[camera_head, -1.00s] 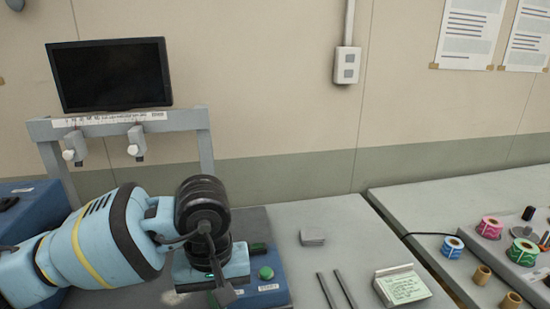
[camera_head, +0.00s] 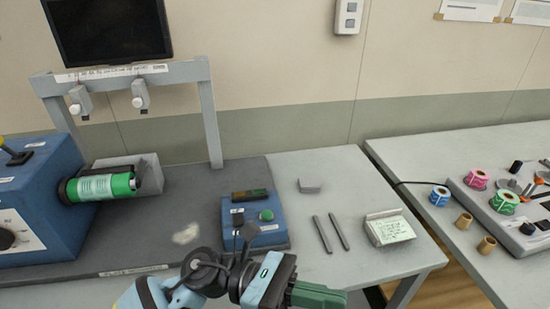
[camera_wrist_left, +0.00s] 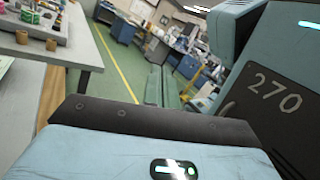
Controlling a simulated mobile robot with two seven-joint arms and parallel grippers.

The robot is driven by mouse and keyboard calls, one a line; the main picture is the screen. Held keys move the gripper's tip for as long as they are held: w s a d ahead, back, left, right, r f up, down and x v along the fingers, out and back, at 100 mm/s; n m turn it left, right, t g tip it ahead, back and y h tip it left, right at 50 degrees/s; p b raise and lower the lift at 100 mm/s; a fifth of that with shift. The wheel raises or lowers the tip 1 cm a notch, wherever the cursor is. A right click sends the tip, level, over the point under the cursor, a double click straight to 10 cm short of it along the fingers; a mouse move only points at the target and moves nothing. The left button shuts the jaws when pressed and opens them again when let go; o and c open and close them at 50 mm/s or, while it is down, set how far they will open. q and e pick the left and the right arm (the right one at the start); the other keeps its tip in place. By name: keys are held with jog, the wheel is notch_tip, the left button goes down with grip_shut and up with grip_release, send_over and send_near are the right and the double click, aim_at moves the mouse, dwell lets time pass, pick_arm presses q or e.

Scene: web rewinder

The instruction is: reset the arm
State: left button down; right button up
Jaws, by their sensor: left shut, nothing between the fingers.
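My left gripper (camera_head: 318,296) shows at the bottom centre of the head view, with green fingers pointing right. It is shut and empty, in front of the bench's front edge, below the blue control box. My left arm, light blue with black joints, comes in at the bottom edge; most of it is out of the picture. The left wrist view shows my light blue wrist housing close up, with the room's floor beyond. My right gripper is in neither view.
A blue rewinder (camera_head: 38,205) carries a green roll (camera_head: 100,187) at left. A blue control box (camera_head: 254,217) with a green button, two grey bars (camera_head: 330,233) and a label pad (camera_head: 389,230) are on the bench. Coloured tape rolls (camera_head: 476,180) sit on the right table.

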pick_arm(q)
jog(key=w+a+f+n+t+h+p, duration=0.1)
jog(key=w+a+n+t, duration=0.2)
jog(key=n+t, duration=0.6)
jog(key=w+a+f+n+t+h, duration=0.1)
jog(key=w+a+n+t+h, duration=0.1)
jog(key=n+t, duration=0.65)
jog(key=a+f+n+t+y+p, duration=0.1)
jog(key=a+f+n+t+y, duration=0.75)
jog(key=n, duration=1.25)
jog(key=s+a+f+n+g+y, duration=0.5)
jog(key=s+a+f+n+y, duration=0.1)
jog(key=s+f, duration=0.4)
jog(key=s+a+f+n+g+y+p, duration=0.1)
jog(key=s+a+f+n+g+y, duration=0.4)
jog(key=s+f, duration=0.5)
notch_tip(320, 180, down, 2)
jog(key=a+n+g, duration=0.1)
jog(key=a+n, duration=0.1)
jog(key=n, duration=0.1)
jog(key=shift+a+f+y, duration=0.25)
jog(key=shift+a+y, duration=0.1)
jog(key=shift+a, duration=0.05)
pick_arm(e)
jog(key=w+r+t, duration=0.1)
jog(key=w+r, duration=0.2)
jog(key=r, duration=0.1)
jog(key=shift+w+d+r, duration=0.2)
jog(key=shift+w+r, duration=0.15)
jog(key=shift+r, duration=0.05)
